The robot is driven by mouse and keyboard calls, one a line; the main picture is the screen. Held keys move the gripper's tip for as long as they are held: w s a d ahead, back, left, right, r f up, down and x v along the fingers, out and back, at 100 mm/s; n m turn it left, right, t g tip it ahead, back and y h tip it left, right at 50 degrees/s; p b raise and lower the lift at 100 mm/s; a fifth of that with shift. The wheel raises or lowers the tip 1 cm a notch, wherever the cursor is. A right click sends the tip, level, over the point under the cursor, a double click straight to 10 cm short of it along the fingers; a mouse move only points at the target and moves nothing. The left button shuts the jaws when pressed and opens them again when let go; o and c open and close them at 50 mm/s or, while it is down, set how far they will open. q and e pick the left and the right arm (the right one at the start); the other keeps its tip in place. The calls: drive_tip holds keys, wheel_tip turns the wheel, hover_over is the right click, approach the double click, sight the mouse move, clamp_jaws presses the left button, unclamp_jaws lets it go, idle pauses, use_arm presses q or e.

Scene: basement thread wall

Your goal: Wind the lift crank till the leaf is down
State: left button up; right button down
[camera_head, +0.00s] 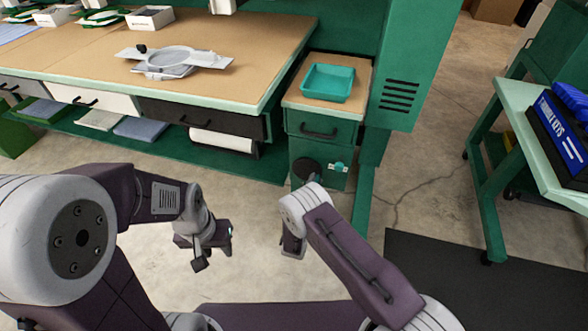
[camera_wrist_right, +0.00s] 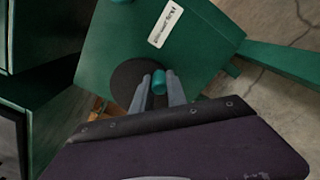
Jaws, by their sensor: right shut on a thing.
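The lift crank is on the front of the green cabinet below the small side top. Its dark round disc (camera_head: 305,168) shows in the head view. In the right wrist view the disc (camera_wrist_right: 126,82) lies behind and left of a teal knob (camera_wrist_right: 159,82). My right gripper (camera_wrist_right: 160,90) has its two grey fingers on either side of this knob and is shut on it. In the head view my right wrist partly hides the crank. My left gripper (camera_head: 212,246) hangs over bare floor, away from the crank; its jaw opening is unclear. I cannot tell which surface is the leaf.
A teal tray (camera_head: 328,83) sits on the side top beside the long workbench (camera_head: 250,60). A second small teal fitting (camera_head: 340,167) is right of the disc. A green bench (camera_head: 522,110) with a blue key box stands at right. A dark mat (camera_head: 440,280) lies on the floor.

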sight(303, 165)
drive_tip(key=shift+w+a+r, duration=0.2)
drive_tip(key=shift+a+r, duration=0.1)
drive_tip(key=shift+r, duration=0.15)
drive_tip(key=r+p, duration=0.1)
drive_tip(key=r, duration=0.1)
drive_tip(key=r+p, duration=0.2)
drive_tip(key=shift+w+a+r, duration=0.1)
drive_tip(key=shift+w+a, duration=0.05)
drive_tip(key=shift+a, duration=0.35)
drive_tip(key=shift+f, duration=0.2)
drive_tip(key=shift+a+f, duration=0.1)
drive_tip(key=a+b, duration=0.1)
drive_tip(key=w+a+b, duration=0.1)
drive_tip(key=a, duration=0.1)
drive_tip(key=shift+a, duration=0.15)
drive_tip(key=c, duration=1.3)
unclamp_jaws()
